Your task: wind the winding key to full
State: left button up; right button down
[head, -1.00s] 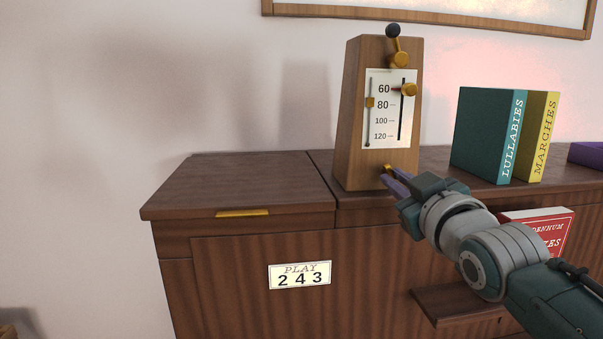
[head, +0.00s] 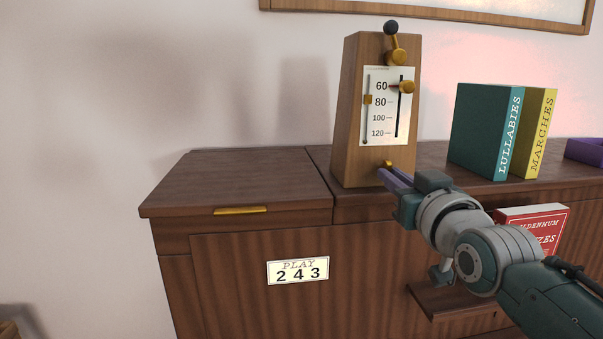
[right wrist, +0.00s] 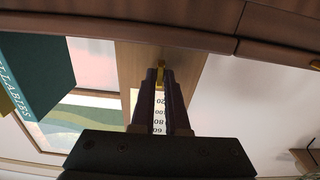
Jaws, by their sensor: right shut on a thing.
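A wooden metronome (head: 350,115) stands upright on the cabinet top, with a white scale plate (head: 377,125) and a pointer near 60. The small brass winding key (head: 388,163) sticks out low on its front face. My right gripper (head: 385,174) comes from the right, its purple fingers shut on the key. In the right wrist view the key (right wrist: 160,67) shows between and just beyond the two fingertips (right wrist: 160,82). The fingers hide part of the key. My left gripper is not in view.
A teal book (head: 482,130) and a yellow book (head: 538,130) stand right of the metronome. A red book (head: 538,222) leans above a small shelf (head: 455,298) below my forearm. The left of the cabinet top (head: 240,178) is bare.

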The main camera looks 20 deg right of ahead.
jog(key=c, duration=0.9)
grip_release()
jog(key=shift+b+v, duration=0.4)
jog(key=shift+v, duration=4.55)
